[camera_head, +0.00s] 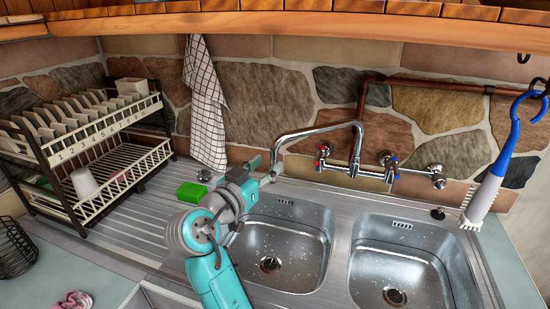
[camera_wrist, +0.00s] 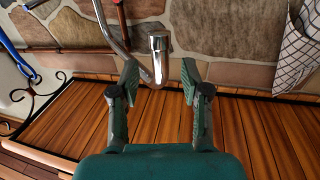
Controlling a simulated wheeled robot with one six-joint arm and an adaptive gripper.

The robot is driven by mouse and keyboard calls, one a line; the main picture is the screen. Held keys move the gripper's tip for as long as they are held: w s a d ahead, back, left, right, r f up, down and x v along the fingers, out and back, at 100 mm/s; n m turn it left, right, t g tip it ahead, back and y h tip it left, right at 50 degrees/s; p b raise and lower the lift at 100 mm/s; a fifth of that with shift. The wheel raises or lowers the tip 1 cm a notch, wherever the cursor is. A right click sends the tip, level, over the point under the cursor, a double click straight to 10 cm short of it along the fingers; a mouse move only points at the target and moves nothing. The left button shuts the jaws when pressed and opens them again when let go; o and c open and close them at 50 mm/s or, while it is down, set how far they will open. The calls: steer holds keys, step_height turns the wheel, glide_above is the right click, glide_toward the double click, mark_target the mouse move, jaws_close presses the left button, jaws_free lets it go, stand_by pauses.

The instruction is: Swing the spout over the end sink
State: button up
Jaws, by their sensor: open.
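The chrome spout (camera_head: 312,130) rises from the wall tap (camera_head: 355,166) and arches left. Its downturned end hangs near the back left corner of the left sink (camera_head: 300,262). The right sink (camera_head: 415,262) lies beside it, with no spout above it. My gripper (camera_head: 263,173) is at the spout's end in the head view. In the wrist view, my gripper (camera_wrist: 160,78) is open, and the spout's tip (camera_wrist: 159,60) shows between the two fingertips.
A two-tier dish rack (camera_head: 100,140) stands at left on the drainboard (camera_head: 140,232). A checked towel (camera_head: 206,110) hangs on the stone wall, with a green sponge (camera_head: 191,192) below it. A blue-handled brush (camera_head: 490,180) hangs at right. A wooden shelf (camera_head: 300,22) runs overhead.

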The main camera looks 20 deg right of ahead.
mark_target(272, 161)
steer(key=shift+x, duration=2.2)
jaws_close()
